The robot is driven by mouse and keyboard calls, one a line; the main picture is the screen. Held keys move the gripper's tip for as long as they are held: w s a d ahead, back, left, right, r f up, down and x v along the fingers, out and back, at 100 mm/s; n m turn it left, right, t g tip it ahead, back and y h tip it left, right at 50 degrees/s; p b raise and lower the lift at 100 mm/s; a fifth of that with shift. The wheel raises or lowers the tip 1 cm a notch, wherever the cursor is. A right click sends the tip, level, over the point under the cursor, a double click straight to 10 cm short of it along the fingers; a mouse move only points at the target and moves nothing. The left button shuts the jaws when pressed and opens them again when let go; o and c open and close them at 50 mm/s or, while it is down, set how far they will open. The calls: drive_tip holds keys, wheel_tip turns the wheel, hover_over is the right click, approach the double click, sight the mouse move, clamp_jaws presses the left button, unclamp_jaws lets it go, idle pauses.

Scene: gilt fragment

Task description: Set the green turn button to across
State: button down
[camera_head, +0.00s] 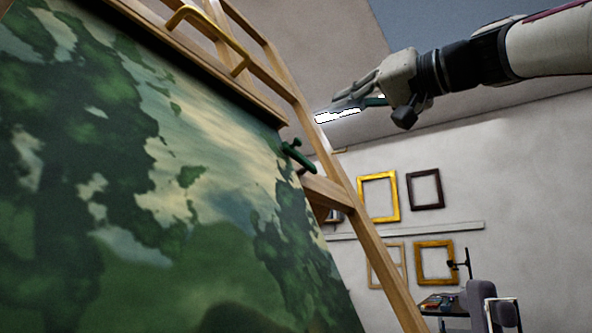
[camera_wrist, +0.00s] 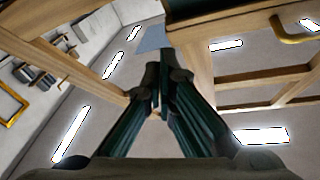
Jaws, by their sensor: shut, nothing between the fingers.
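The green turn button (camera_head: 299,158) is a small dark green bar with a knob, at the right edge of the painted panel (camera_head: 225,235) in the head view. It slants down to the right from the panel's edge toward the wooden upright. My gripper (camera_head: 348,104) is up and to the right of the button, apart from it, pointing left. In the wrist view the fingers of my gripper (camera_wrist: 160,88) meet at their tips, shut and empty. I cannot make out the button in the wrist view.
A wooden easel frame (camera_head: 374,258) stands along the panel's right side, with a brass handle (camera_head: 212,32) on its top bar. Picture frames (camera_head: 379,197) hang on the far wall. A chair (camera_head: 482,302) stands at the lower right. Open air surrounds my gripper.

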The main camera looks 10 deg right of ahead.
drive_tip(key=shift+v, duration=1.2)
